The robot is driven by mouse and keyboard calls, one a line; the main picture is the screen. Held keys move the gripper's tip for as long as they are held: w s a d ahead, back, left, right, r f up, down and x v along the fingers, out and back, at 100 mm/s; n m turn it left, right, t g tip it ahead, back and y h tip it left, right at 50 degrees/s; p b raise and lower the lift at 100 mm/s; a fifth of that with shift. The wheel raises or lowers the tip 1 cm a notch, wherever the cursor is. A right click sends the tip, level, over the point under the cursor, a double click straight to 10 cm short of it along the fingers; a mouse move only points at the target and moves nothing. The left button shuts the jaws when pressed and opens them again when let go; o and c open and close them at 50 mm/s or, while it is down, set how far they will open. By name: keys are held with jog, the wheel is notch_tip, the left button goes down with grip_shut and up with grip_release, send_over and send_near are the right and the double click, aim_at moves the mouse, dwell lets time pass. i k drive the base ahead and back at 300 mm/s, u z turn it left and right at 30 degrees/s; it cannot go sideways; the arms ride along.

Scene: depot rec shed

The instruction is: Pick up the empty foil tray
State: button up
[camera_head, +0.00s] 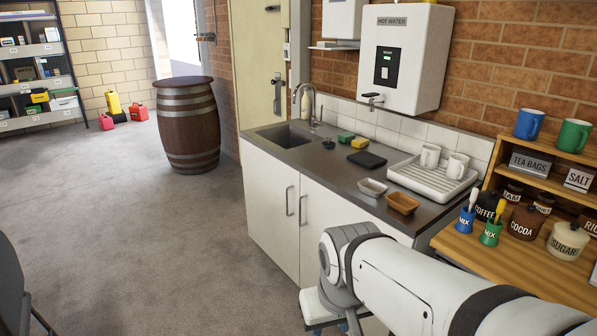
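A small silver foil tray (372,187) sits on the grey counter near its front edge, and it looks empty. A brown tray of similar size (402,203) sits just to its right; I cannot tell whether it is filled foil or a brown container. My arm reaches in from the lower right, in front of the cabinet and below the trays. Its bent joint is at the lower middle, apart from both trays. My gripper's fingers do not show.
A white dish rack (432,184) with two white mugs stands behind the trays. A dark flat item (367,159), a yellow sponge (359,143) and a sink (283,136) lie farther left. A wooden shelf unit (520,262) with jars stands right.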

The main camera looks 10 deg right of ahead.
aim_at(376, 189)
jog(key=z, duration=0.15)
jog(key=i, duration=1.3)
jog(key=z, duration=1)
jog(key=i, duration=0.45)
jog(key=z, duration=0.2)
jog(key=k, duration=0.8)
jog(key=z, duration=0.2)
jog(key=i, duration=0.8)
jog(key=u, duration=0.05)
